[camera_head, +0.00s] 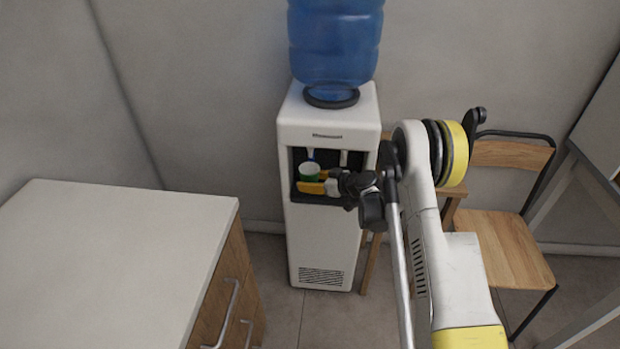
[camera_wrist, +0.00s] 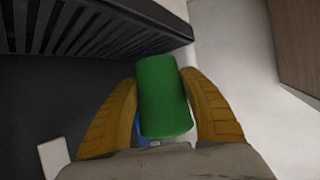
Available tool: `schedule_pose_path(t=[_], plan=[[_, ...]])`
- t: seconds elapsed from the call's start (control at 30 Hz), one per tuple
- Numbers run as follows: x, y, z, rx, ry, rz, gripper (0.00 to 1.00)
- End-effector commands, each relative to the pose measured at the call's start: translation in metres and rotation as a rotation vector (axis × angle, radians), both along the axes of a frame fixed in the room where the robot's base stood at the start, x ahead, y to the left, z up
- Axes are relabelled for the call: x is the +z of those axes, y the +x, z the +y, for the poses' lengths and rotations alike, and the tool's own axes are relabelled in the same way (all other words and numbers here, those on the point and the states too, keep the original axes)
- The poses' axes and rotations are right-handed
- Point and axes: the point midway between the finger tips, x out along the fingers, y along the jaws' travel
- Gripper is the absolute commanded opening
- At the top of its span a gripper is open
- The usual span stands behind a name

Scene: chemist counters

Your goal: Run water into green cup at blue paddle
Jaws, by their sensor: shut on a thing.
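The green cup (camera_head: 309,172) is in the recess of the white water dispenser (camera_head: 330,218), on the left side. Its pale open top faces up and it looks about upright. My gripper (camera_head: 313,183) reaches in from the right with its yellow fingers shut on the cup. In the wrist view the cup (camera_wrist: 163,98) sits between both fingers (camera_wrist: 165,108). The blue paddle (camera_head: 310,154) is just above and behind the cup; a sliver of blue (camera_wrist: 137,127) shows beside the cup in the wrist view. I cannot tell whether cup and paddle touch. No water is visible.
A white paddle (camera_head: 343,157) is to the right of the blue one. A dark slatted grille (camera_wrist: 95,28) is close to the cup. A blue bottle (camera_head: 335,45) tops the dispenser. A counter (camera_head: 110,235) stands at left, a wooden chair (camera_head: 495,240) at right.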

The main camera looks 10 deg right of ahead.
Motion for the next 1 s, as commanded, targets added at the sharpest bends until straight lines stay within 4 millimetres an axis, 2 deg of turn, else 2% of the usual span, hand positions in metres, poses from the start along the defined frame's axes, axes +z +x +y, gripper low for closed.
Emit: schedule_pose_path(t=[0.4, 1.0], plan=[[0.0, -0.02, 0.007, 0.0, 0.0, 0.0, 0.39], [0.0, -0.021, 0.007, 0.0, 0.0, 0.0, 0.39]])
